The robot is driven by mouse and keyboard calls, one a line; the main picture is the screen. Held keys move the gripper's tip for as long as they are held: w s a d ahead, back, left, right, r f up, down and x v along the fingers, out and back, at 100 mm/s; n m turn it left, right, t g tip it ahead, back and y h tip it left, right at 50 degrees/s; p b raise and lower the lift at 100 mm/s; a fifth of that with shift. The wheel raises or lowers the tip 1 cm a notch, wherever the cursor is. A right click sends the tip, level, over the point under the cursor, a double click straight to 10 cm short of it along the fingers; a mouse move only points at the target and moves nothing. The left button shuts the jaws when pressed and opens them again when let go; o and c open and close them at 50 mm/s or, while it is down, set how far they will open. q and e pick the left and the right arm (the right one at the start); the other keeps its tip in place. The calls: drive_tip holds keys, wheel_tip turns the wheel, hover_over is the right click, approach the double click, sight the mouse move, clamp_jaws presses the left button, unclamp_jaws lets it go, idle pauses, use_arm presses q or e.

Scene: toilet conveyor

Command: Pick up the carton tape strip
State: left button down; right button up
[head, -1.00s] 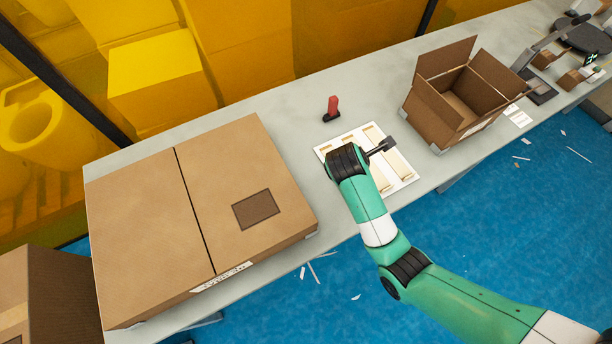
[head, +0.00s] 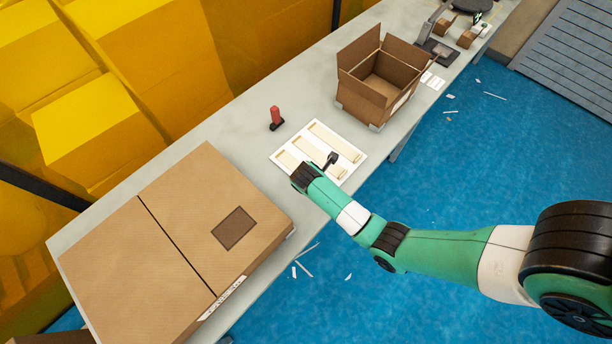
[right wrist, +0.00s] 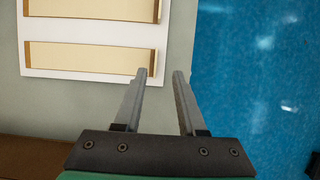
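Pale tan tape strips with brown ends lie in a row on a white sheet (head: 277,155) on the table. My right gripper (head: 331,160) is over the front part of the sheet. In the right wrist view its fingers (right wrist: 160,75) are apart with nothing between them, beside the near strip's end. My left gripper is not in view.
A large closed carton (head: 130,250) with a dark square patch lies left of the sheet. An open carton (head: 365,101) stands to its right. A red-handled tool (head: 276,118) stands behind the sheet. Blue floor (head: 430,190) lies beyond the table's front edge.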

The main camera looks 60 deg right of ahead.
drive_tip(key=x, duration=0.1)
drive_tip(key=b+x, duration=0.1)
drive_tip(key=x, duration=0.1)
drive_tip(key=b+x, duration=0.1)
drive_tip(key=shift+w+f, duration=0.2)
drive_tip(key=shift+w, duration=0.1)
drive_tip(key=shift+d+f, duration=0.25)
drive_tip(key=shift+f, duration=0.1)
drive_tip(key=shift+c, duration=0.2)
clamp_jaws()
